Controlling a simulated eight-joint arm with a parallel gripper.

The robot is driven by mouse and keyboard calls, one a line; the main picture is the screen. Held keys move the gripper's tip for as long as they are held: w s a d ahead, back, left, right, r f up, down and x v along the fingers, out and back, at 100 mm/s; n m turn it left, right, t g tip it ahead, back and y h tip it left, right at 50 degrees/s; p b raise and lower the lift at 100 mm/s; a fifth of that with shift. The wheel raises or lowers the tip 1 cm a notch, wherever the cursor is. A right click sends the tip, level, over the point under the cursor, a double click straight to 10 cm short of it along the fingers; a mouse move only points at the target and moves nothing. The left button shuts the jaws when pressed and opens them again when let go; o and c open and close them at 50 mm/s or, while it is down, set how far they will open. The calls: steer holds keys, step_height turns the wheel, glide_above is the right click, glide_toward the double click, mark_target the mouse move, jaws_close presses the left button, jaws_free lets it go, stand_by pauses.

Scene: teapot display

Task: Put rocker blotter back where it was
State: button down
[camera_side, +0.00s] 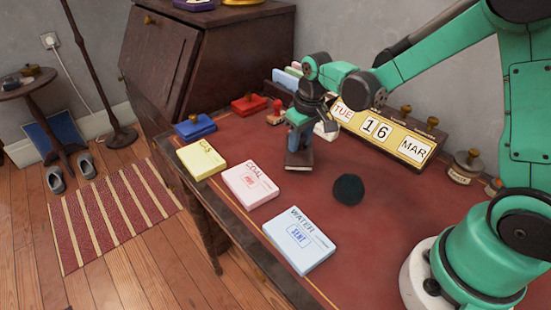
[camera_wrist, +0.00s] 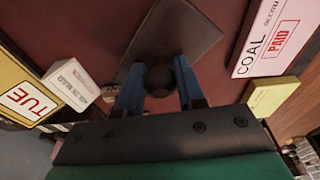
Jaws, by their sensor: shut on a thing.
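The rocker blotter (camera_side: 299,159) is a dark brown block with a pale lower edge and a round knob on top. My gripper (camera_side: 298,122) is above it, pointing down. In the wrist view, the blue fingers of my gripper (camera_wrist: 158,88) are closed on both sides of the dark knob, and the flat top of the blotter (camera_wrist: 178,35) shows beyond them. The blotter is at or just above the red desk top (camera_side: 300,200), behind the pink COAL bill; I cannot tell whether it touches the desk.
Yellow GAS (camera_side: 201,159), pink COAL (camera_side: 249,184) and blue WATER (camera_side: 298,239) bills line the front edge. A dark round object (camera_side: 348,189) stands right of the blotter. Behind are a calendar (camera_side: 383,132), a small white box (camera_side: 326,131), and blue (camera_side: 195,127) and red (camera_side: 249,104) pads.

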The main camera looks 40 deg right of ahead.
mark_target(305, 153)
steer(key=shift+f, duration=0.25)
steer(key=shift+f, duration=0.15)
steer(key=c, duration=0.5)
jaws_free()
steer(key=shift+c, duration=0.2)
step_height(305, 153, up, 11)
steer(key=s, duration=0.2)
steer(key=s+a+t, duration=0.3)
steer(key=s+t, duration=0.2)
steer(key=s, duration=0.2)
steer(key=shift+s+a+f, duration=0.25)
steer(key=shift+s+a, duration=0.1)
steer(key=shift+s, duration=0.05)
